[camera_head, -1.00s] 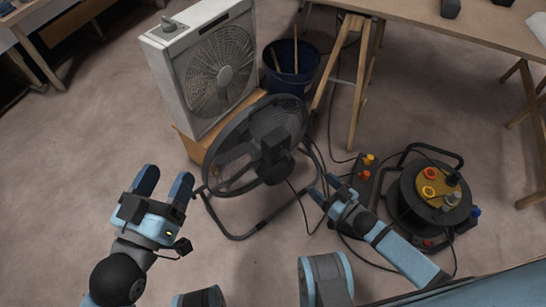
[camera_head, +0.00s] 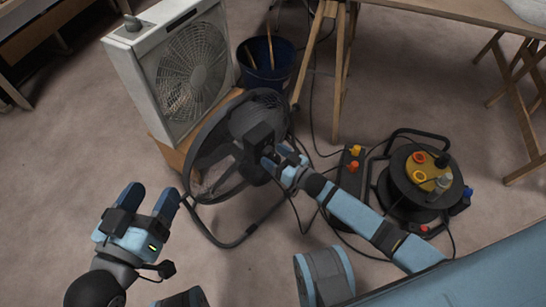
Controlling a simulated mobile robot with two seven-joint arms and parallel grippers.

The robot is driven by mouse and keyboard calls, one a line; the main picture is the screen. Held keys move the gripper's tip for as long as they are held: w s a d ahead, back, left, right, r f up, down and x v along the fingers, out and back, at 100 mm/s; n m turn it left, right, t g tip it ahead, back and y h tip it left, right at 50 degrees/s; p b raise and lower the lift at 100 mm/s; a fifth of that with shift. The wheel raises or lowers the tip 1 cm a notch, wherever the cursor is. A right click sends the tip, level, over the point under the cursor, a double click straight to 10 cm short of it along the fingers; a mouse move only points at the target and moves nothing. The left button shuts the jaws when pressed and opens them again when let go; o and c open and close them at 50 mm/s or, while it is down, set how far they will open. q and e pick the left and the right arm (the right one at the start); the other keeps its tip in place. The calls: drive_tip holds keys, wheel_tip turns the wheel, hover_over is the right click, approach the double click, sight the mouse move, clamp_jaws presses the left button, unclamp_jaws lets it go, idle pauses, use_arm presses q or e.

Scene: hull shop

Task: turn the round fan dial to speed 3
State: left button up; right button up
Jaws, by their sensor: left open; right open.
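The round black floor fan (camera_head: 215,165) stands tilted on its tube stand, with its motor housing (camera_head: 259,137) facing me. My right gripper (camera_head: 272,162) is at the back of that housing, its fingertips at or very near it. They hide the spot where they meet it, so I cannot see the dial or its setting, nor tell touching from apart. My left gripper (camera_head: 150,197) is open and empty above the floor, left of the fan and apart from it.
A white box fan (camera_head: 155,75) with a knob on top (camera_head: 133,23) stands on a wooden box behind. A blue bucket (camera_head: 266,72) is behind the fan. A cable reel (camera_head: 402,190) and a switch box (camera_head: 351,172) lie to the right, with cables across the floor.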

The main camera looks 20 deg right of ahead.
drive_tip(key=shift+w+a, duration=0.25)
drive_tip(key=shift+w, duration=0.1)
drive_tip(key=shift+c, duration=0.2)
